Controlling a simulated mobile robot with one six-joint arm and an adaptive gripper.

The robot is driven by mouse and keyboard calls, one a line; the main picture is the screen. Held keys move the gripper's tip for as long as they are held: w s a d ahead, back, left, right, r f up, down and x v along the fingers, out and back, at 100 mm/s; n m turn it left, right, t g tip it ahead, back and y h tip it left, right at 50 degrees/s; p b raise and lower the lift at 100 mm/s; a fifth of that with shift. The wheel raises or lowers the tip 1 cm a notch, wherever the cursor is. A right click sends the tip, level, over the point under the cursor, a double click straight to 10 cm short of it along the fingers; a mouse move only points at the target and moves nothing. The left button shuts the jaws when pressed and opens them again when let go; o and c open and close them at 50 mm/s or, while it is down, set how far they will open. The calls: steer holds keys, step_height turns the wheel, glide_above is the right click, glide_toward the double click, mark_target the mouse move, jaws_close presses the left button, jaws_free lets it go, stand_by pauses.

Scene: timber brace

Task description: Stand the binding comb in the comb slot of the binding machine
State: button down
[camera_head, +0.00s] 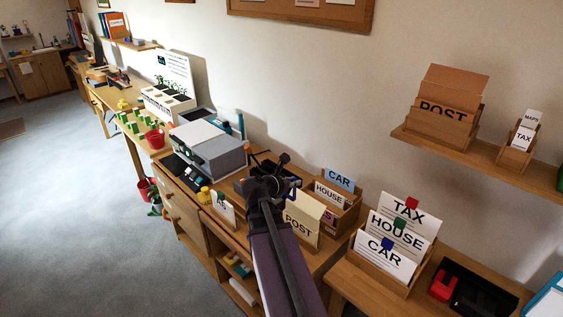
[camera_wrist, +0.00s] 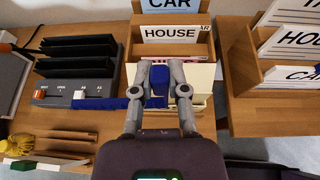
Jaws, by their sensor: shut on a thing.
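My gripper (camera_wrist: 164,68) is shut on a dark blue piece, which I take as the binding comb (camera_wrist: 160,76). It shows between the fingers in the wrist view, and a blue strip runs left behind the left finger; I cannot tell whether the two are joined. In the head view my gripper (camera_head: 285,183) is over the desk, hiding most of the comb. The dark machine with upright black plates and a labelled control panel, apparently the binding machine (camera_wrist: 62,91), is left of my gripper in the wrist view. I cannot make out its comb slot clearly.
A wooden card box (camera_wrist: 204,51) with HOUSE and CAR cards stands just beyond my gripper. A cream POST folder (camera_head: 302,218) is close on the right. A grey printer (camera_head: 215,150) stands to the left, and a tiered card holder (camera_head: 385,265) to the right.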

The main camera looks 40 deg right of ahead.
steer(key=shift+w+a, duration=0.1)
steer(key=shift+a, duration=0.05)
steer(key=shift+w+f, duration=0.1)
steer(key=shift+w, duration=0.1)
steer(key=w+d+f+b, duration=0.4)
steer(key=w+d, duration=0.3)
steer(key=w, duration=0.2)
steer(key=w+d+f+m+b, duration=0.1)
steer(key=w+d+f+b, duration=0.2)
steer(key=w+d, duration=0.3)
steer(key=w+b, duration=0.1)
steer(key=w, duration=0.3)
steer(key=shift+d+f+g, duration=0.35)
steer(key=shift+f+g, duration=0.05)
steer(key=shift+s+f, duration=0.1)
steer(key=shift+f+b, duration=2.35)
steer(key=shift+b, duration=0.05)
steer(key=shift+f, duration=0.15)
steer(key=shift+f+b, duration=2.45)
steer(key=shift+b, duration=0.2)
steer(key=shift+f, duration=0.3)
